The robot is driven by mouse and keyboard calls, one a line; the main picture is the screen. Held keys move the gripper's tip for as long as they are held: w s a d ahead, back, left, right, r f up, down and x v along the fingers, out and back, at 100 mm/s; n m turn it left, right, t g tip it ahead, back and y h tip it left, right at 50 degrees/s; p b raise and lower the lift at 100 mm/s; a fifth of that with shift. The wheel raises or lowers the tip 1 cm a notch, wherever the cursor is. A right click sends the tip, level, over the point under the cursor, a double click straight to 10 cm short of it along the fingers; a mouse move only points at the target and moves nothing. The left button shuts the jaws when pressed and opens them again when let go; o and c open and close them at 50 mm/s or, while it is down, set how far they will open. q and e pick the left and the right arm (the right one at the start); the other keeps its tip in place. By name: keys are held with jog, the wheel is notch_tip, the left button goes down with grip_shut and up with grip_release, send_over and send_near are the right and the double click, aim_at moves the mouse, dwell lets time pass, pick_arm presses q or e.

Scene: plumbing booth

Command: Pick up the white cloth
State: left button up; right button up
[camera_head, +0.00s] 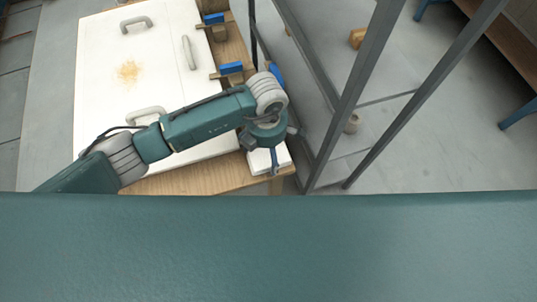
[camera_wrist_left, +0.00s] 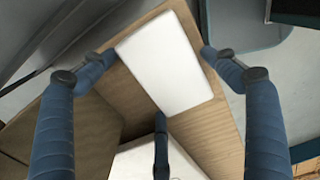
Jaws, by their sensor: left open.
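The white cloth (camera_head: 285,155) is a flat, folded rectangle on the near right corner of the wooden table (camera_head: 205,180) in the head view. My left gripper (camera_head: 273,166) is over it, pointing down, and hides part of it. In the left wrist view the cloth (camera_wrist_left: 165,62) lies flat on the wood between the spread fingers of my left gripper (camera_wrist_left: 157,60). The gripper is open and empty. I cannot tell how high the fingertips are above the cloth. My right gripper is not in view.
A white panel (camera_head: 165,50) with grey handles and a brown stain lies on the table. Blue-handled clamps (camera_head: 231,68) sit at its right edge. Dark metal posts (camera_head: 355,90) stand just right of the table corner. Grey floor (camera_head: 450,150) lies beyond.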

aim_at(267, 151)
pick_arm(q)
jog(key=shift+f, duration=0.15)
jog(key=shift+c, duration=0.2)
jog(key=c, duration=0.9)
jog(key=shift+r, duration=0.2)
jog(key=shift+r+b, duration=1.9)
jog(key=shift+r, duration=8)
